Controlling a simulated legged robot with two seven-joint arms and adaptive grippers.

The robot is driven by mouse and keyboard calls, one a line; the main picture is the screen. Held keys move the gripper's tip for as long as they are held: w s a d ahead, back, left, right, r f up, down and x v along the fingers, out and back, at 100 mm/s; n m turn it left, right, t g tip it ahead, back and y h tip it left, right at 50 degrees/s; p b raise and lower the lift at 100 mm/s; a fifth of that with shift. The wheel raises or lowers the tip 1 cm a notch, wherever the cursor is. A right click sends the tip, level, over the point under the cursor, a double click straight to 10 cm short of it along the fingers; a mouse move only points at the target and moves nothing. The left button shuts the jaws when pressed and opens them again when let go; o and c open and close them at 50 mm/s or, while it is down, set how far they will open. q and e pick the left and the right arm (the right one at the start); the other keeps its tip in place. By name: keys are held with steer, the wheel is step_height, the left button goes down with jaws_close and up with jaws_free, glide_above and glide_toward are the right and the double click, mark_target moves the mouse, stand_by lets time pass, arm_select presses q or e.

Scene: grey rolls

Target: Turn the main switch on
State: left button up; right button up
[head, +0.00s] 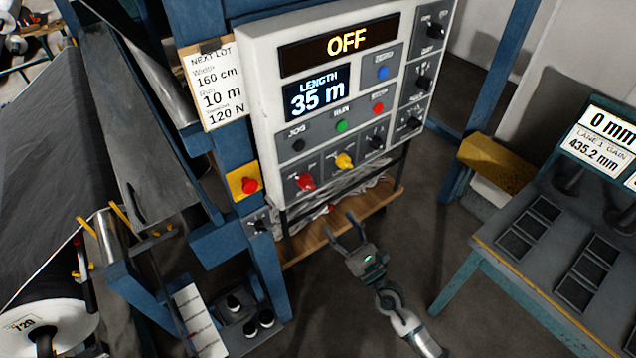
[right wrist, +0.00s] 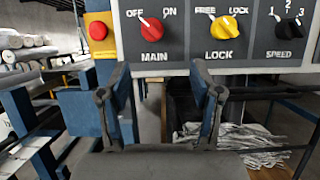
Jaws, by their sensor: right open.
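The main switch (head: 306,181) is a red rotary knob at the lower left of the white control panel (head: 262,62). In the right wrist view the main switch (right wrist: 152,30) sits above the label MAIN, and its white pointer leans up left to OFF. The panel's top display (head: 340,44) reads OFF. My right gripper (head: 343,228) is open and empty, below and in front of the panel, apart from the switch. In the right wrist view its fingers (right wrist: 160,80) stand below the switch, one on each side. My left gripper is not in view.
A yellow lock knob (right wrist: 224,27) is right of the main switch, and a speed knob (right wrist: 288,27) beyond it. A red button on a yellow plate (head: 249,185) is on the blue post at left. A wooden shelf (head: 372,205) lies under the panel. A bench (head: 560,250) stands at right.

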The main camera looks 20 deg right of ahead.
mark_target(305, 188)
steer(key=p+x, duration=0.3)
steer(key=x, duration=0.8)
steer(key=shift+w+r, duration=0.1)
steer(key=shift+w, duration=0.25)
steer(key=a, duration=0.2)
steer(key=shift+a+r, duration=0.1)
steer(key=shift+a, duration=0.15)
steer(key=c, duration=1.1)
steer(key=shift+d, duration=0.2)
steer(key=shift+c, duration=0.2)
steer(key=shift+d, duration=0.3)
steer(key=shift+w+d, duration=0.1)
steer(key=shift+d, duration=0.05)
steer(key=shift+a, duration=0.35)
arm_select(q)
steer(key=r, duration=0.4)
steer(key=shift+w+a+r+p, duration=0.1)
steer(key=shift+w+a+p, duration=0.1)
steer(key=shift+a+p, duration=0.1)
